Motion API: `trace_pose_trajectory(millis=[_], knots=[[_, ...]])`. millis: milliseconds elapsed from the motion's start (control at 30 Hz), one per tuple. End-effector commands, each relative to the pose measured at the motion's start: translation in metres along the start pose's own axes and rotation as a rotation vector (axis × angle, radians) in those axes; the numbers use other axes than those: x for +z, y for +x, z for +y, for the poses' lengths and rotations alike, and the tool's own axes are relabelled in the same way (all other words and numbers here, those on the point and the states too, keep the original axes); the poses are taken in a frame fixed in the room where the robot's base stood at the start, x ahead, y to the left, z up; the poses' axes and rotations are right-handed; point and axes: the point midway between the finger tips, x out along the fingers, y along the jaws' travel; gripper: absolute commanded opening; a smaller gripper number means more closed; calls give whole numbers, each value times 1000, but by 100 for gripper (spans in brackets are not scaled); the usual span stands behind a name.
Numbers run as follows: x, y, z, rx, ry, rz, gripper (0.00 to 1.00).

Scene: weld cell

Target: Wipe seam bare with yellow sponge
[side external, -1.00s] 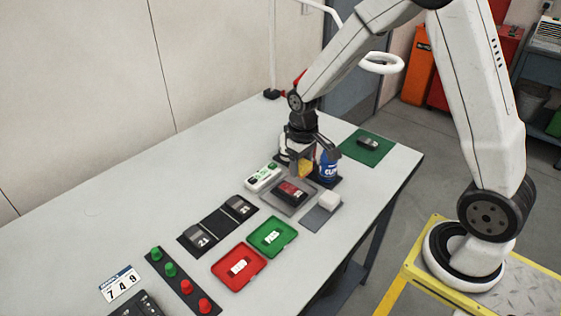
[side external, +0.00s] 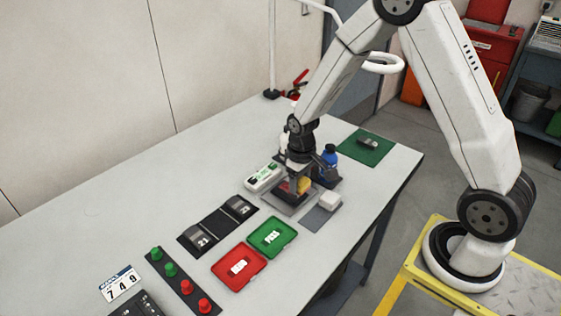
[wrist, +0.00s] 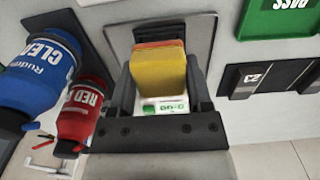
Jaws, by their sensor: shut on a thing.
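My gripper (wrist: 162,95) is shut on the yellow sponge (wrist: 160,72), which hangs between its two fingers in the wrist view. In the side view the sponge (side external: 304,184) shows between the fingers of my gripper (side external: 298,188), over the grey plate (side external: 278,203). A dark workpiece with a red patch lies on that plate. My gripper and the sponge now cover most of it, so I cannot see the seam or tell whether the sponge touches it. An orange-red edge shows at the sponge's far end in the wrist view.
A blue cleaner bottle (side external: 330,164) and a red bottle (wrist: 84,112) stand close beside my gripper. A white meter (side external: 264,177) is left of the plate, a white block (side external: 329,199) right. Green (side external: 272,236) and red (side external: 239,266) trays lie in front.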

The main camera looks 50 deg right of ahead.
Motion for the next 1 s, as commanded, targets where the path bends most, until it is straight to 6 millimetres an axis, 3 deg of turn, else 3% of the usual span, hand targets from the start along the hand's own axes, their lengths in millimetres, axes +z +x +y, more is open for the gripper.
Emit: trace_pose_trajectory(millis=[167,200,1000], knots=[[1,22,0,-1,0,-5,16],[-3,24,0,0,0,-1,10],[-70,25,0,0,0,0,8]])
